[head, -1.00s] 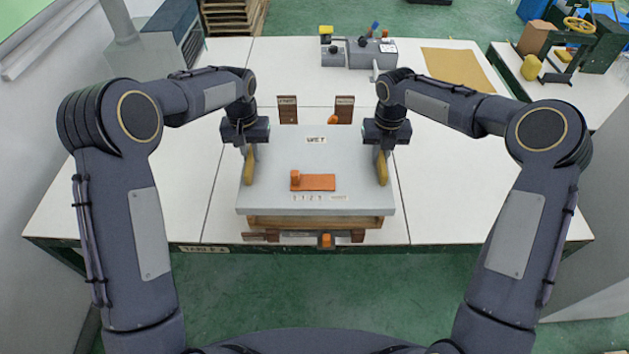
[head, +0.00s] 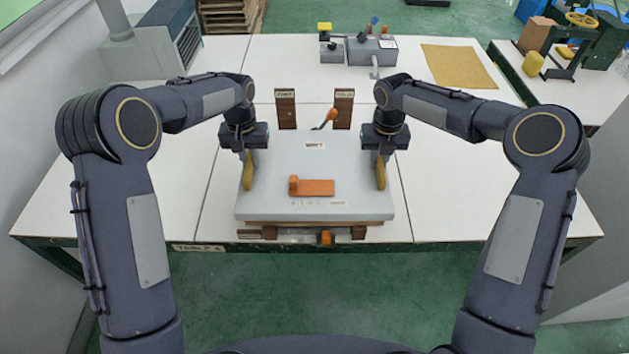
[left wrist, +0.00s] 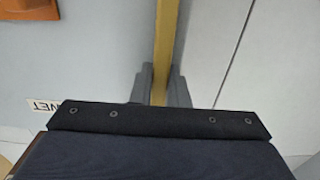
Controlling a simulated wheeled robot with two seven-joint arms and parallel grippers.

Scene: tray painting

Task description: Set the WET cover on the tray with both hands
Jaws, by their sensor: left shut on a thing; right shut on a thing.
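The WET cover (head: 270,165) is a flat grey lid with a small label and an orange block on top. It looks level. It also shows in the left wrist view (left wrist: 105,55), with its WET label. My left gripper (head: 248,158) is shut on the yellow handle at the cover's left side, and my right gripper (head: 381,158) is shut on the one at its right side. The wooden tray (head: 310,223) lies under the cover, and only a thin strip of its front shows. I cannot tell whether cover and tray touch all round.
Two brown upright posts (head: 286,108) with labels stand behind the cover, with an orange-knobbed lever near the right one. An orange-ended clamp part (head: 326,238) is at the table's front edge. A grey device (head: 370,50) and a tan mat (head: 458,66) lie farther back. The white table's sides are clear.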

